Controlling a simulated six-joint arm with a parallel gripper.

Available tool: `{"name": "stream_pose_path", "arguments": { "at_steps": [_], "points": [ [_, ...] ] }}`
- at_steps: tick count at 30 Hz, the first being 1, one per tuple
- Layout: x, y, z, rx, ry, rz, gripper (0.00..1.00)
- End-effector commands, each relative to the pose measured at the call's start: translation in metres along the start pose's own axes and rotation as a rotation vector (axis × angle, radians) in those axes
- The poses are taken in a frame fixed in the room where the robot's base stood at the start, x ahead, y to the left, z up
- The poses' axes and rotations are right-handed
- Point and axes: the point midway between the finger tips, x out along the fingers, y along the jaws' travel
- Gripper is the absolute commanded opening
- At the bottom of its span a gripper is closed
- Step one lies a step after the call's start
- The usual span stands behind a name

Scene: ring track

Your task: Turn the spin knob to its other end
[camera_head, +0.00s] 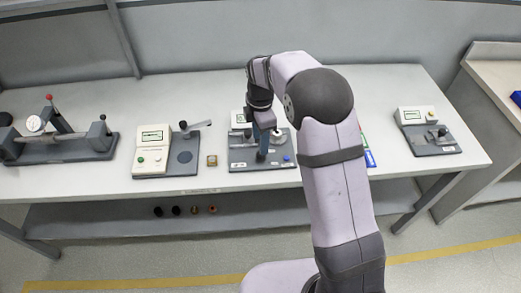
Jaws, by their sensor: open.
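My gripper (262,152) points down over the middle station (240,165), a dark grey base on the bench. It is open, with its fingers close above or at the base; whether they touch anything is too small to tell. A pale round part (280,136) shows just right of the fingers, and a blue button (287,158) sits at the base's front right. I cannot tell for sure which part is the spin knob; it may be hidden behind my gripper. The station's cream display box (239,120) is partly covered by my arm.
Left of it stand a small brownish block (212,160), a cream display unit (151,150) with a dark base, and a dial-gauge fixture (60,140). Another station (428,131) stands at the right. Coloured cards (369,158) lie beside my arm.

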Motion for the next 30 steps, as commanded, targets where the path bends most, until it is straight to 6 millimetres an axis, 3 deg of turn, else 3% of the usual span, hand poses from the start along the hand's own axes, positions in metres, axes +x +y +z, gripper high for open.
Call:
{"name": "stream_pose_path", "arguments": {
  "at_steps": [13, 26, 30],
  "points": [
    [0.052, -0.001, 0.000, 0.001, 0.000, -0.002, 0.44],
    [0.061, -0.001, 0.000, 0.002, 0.000, 0.000, 0.44],
    [0.061, -0.001, 0.000, 0.002, 0.000, 0.000, 0.11]
  ]
}}
